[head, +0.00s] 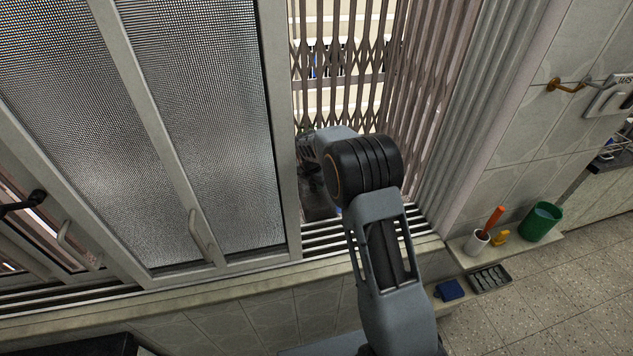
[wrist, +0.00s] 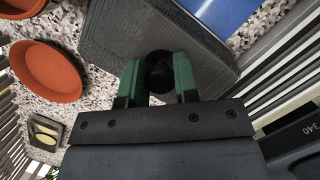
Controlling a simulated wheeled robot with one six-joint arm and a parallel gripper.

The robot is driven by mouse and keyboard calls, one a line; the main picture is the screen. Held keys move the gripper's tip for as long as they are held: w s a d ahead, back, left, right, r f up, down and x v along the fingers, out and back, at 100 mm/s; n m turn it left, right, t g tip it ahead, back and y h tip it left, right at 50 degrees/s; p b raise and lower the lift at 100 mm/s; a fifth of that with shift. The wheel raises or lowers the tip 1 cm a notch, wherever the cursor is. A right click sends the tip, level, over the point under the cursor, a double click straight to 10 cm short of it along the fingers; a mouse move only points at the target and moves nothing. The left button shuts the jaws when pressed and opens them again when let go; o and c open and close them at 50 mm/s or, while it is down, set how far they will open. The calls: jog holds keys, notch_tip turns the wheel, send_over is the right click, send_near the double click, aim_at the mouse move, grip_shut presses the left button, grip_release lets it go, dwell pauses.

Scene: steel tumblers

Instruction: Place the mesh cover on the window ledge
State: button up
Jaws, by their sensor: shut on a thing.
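The mesh cover (wrist: 113,42) is a dark grey, ribbed-looking panel with a round black knob (wrist: 158,72) in the wrist view. My gripper (wrist: 158,80), with green finger pads, is shut on that knob. Below and around the cover is a speckled stone surface (wrist: 88,112), which looks like the ledge outside the window. I cannot tell whether the cover touches it or hangs just above. In the head view my arm reaches through the open window gap, and it largely hides the gripper and cover.
Terracotta dishes (wrist: 45,70), a blue item (wrist: 222,10) and a small tray with yellow pieces (wrist: 42,133) are near the cover. The sliding window (head: 205,120) is left of my arm, and a folding metal grille (head: 425,90) stands beyond. A green cup (head: 541,222) is at right.

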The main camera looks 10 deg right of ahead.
aim_at(311, 193)
jog(key=shift+f, duration=0.1)
jog(key=o, duration=0.9)
jog(key=shift+o, duration=0.2)
jog(key=s+a+r+m+b, duration=0.1)
jog(key=s+r+m, duration=0.25)
jog(key=r, duration=0.45)
jog(key=s+r+m+b, duration=0.15)
jog(key=s+r, duration=0.25)
jog(key=r, duration=0.4)
jog(key=s+d+f+m+t+y+p, duration=0.1)
jog(key=s+m+t+y, duration=0.1)
jog(key=s+m, duration=1.9)
jog(key=s, duration=0.3)
jog(key=shift+m, duration=0.4)
